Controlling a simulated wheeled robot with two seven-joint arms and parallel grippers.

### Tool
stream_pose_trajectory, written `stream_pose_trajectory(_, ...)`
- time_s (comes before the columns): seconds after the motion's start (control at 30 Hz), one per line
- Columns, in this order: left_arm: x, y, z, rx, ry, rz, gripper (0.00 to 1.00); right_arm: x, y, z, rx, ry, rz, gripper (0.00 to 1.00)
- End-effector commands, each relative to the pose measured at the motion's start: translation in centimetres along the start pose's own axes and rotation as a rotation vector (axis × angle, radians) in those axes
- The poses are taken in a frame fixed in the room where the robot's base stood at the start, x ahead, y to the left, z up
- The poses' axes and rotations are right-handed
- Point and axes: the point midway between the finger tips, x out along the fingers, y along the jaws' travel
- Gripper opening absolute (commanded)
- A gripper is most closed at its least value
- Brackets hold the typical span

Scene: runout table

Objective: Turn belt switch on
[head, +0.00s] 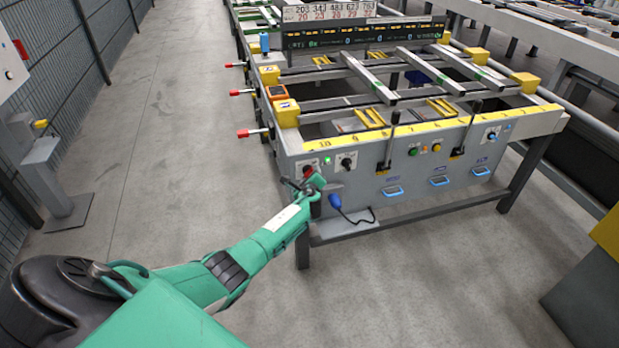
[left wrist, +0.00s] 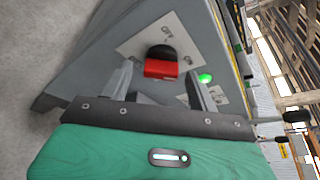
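A red switch handle on a round black base (left wrist: 161,67) sits on a light plate on the grey panel at the front left corner of the runout table. In the head view the red switch (head: 308,170) is partly hidden by my left gripper (head: 307,185). In the left wrist view my left gripper (left wrist: 158,82) is open, with one finger on each side of the red handle. I see gaps between fingers and handle; I cannot tell whether the tips reach around it. A green lamp (left wrist: 205,77) beside the switch is lit. My right gripper is not in view.
The panel also carries a black knob (head: 346,161), two upright levers, lamps and blue drawer handles (head: 393,191). A blue plug (head: 335,201) hangs below the switch. Red-tipped rods (head: 243,133) stick out on the table's left side.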

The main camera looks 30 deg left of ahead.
Motion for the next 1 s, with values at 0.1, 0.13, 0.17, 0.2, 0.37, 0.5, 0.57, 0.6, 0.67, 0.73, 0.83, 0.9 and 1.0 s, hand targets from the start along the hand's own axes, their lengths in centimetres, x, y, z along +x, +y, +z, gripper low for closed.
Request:
stream_pose_trajectory(0.1, 0.0, -0.1, 0.1, -0.001, -0.001, 0.0, 0.6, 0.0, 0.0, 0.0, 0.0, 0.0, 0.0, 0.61)
stream_pose_trajectory(0.13, -0.1, -0.1, 0.1, -0.001, -0.001, -0.001, 0.6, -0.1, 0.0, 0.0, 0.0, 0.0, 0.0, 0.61)
stream_pose_trajectory(0.17, -0.1, -0.1, 0.1, -0.001, -0.001, -0.001, 0.6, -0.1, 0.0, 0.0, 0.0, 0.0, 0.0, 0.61)
stream_pose_trajectory(0.2, -0.3, -0.1, 0.1, -0.001, -0.001, -0.001, 0.6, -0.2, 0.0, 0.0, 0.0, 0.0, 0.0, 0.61)
stream_pose_trajectory(0.37, -1.9, -0.1, 0.2, -0.001, -0.001, -0.001, 0.6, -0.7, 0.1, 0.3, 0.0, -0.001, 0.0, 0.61)
stream_pose_trajectory(0.5, -4.0, -0.1, 0.1, -0.001, 0.0, -0.001, 0.6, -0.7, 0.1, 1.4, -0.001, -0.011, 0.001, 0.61)
stream_pose_trajectory(0.57, -5.0, -0.1, 0.1, 0.0, 0.0, -0.001, 0.6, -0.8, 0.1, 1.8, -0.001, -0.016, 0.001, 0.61)
stream_pose_trajectory(0.6, -5.7, -0.1, 0.2, -0.001, 0.0, -0.001, 0.6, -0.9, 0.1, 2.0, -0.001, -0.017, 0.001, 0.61)
stream_pose_trajectory(0.67, -6.7, -0.1, 0.1, -0.002, 0.001, -0.001, 0.6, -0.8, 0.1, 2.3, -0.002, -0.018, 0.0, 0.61)
stream_pose_trajectory(0.73, -7.9, -0.1, 0.1, 0.0, 0.001, -0.002, 0.6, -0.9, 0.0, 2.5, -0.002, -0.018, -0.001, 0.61)
stream_pose_trajectory(0.83, -9.6, 0.0, 0.0, -0.001, 0.001, -0.002, 0.6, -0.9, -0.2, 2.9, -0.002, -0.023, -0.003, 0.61)
stream_pose_trajectory(0.9, -10.7, 0.0, 0.0, -0.001, 0.001, -0.001, 0.6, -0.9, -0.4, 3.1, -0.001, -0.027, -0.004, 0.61)
stream_pose_trajectory(1.0, -12.0, 0.0, 0.0, 0.0, 0.001, -0.001, 0.6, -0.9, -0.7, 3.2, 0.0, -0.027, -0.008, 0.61)
